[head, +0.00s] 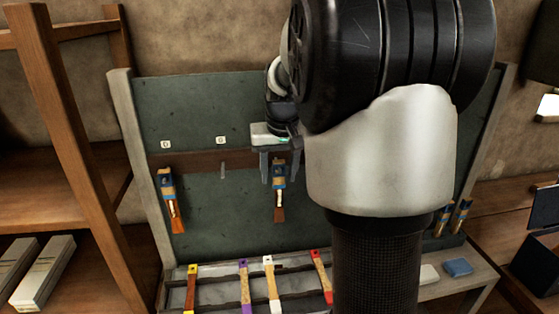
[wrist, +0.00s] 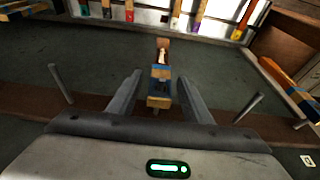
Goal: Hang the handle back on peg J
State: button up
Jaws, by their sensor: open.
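The handle (head: 279,203), with blue and tan bands and a reddish-brown lower end, hangs upright against the green board (head: 240,215). It also shows in the wrist view (wrist: 160,73). My gripper (head: 279,176) is open, with one finger on each side of the handle's banded end; gaps show beside it in the wrist view (wrist: 160,82). A short stub shows at that end, but I cannot tell how it sits on a peg. The label at this place is hidden, so I cannot read whether it is J.
Another handle (head: 171,200) hangs at the left below a small label (head: 165,144). A bare peg (head: 222,170) sits between them; another (wrist: 60,84) is on the other side. Several colored handles lie in a tray (head: 210,272) below. My arm hides the board's right part.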

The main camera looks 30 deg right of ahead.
jog(key=v, duration=1.7)
jog(key=shift+s, duration=0.2)
